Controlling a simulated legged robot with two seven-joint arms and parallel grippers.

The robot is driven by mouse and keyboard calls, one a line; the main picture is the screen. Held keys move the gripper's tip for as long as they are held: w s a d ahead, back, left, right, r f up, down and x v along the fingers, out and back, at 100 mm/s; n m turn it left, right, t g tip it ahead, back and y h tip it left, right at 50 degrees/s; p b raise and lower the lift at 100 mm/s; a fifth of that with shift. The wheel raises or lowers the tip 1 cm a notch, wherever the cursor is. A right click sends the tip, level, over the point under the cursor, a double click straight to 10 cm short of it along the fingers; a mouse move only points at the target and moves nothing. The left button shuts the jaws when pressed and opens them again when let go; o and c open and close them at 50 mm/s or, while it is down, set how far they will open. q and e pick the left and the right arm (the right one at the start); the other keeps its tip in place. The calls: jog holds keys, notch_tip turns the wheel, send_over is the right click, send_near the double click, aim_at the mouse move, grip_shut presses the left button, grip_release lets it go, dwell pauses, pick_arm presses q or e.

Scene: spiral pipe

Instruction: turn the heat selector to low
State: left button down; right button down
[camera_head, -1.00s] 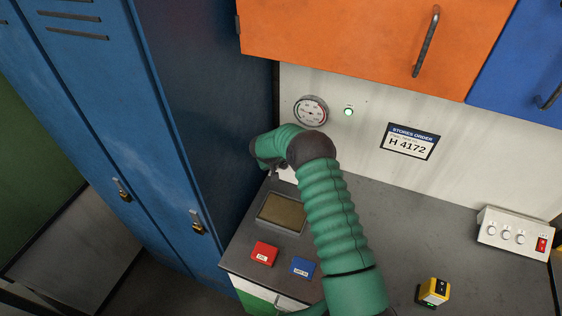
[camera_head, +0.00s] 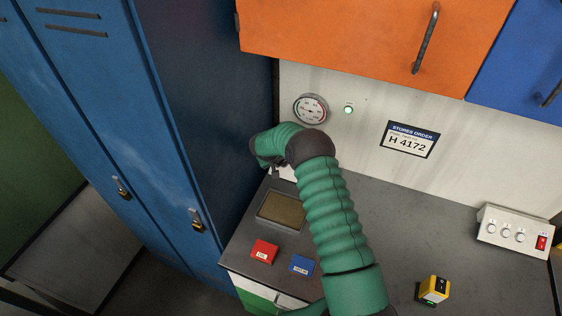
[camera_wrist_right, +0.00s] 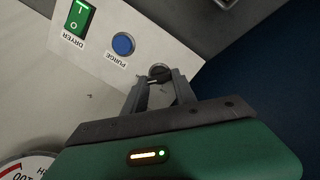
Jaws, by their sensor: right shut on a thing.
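A small dark round knob (camera_wrist_right: 159,71), which appears to be the heat selector, is at the edge of a pale control panel (camera_wrist_right: 190,52) in the right wrist view. My right gripper (camera_wrist_right: 160,77) is shut on this knob, with a finger on each side. The knob's markings and pointer are hidden or too small to read. In the head view my green right arm reaches to the back left corner of the bench, and its wrist hides the panel and knob. My left gripper is not in view.
The panel also has a green DRYER switch (camera_wrist_right: 78,18) and a blue PURGE button (camera_wrist_right: 123,44). A round gauge (camera_head: 311,109) is on the wall above my wrist. A blue locker (camera_head: 205,90) stands close on the left.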

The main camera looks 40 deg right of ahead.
jog(key=shift+w+a+f+n+b, duration=0.1)
jog(key=shift+n+b, duration=0.6)
jog(key=shift+n, duration=0.5)
jog(key=shift+n+b, duration=0.35)
jog(key=shift+n, duration=0.55)
jog(key=n, duration=0.2)
jog(key=shift+a+n+h+b, duration=0.1)
jog(key=shift+n+h+b, duration=0.2)
jog(key=shift+n, duration=0.1)
jog(key=n, duration=0.2)
jog(key=shift+n, duration=0.3)
jog(key=n, duration=0.3)
jog(key=shift+a+n, duration=0.1)
jog(key=shift+n, duration=0.2)
jog(key=n+p, duration=0.1)
jog(key=n, duration=0.3)
jog(key=shift+t, duration=0.3)
jog(key=shift+f+n, duration=0.1)
jog(key=shift+n, duration=0.3)
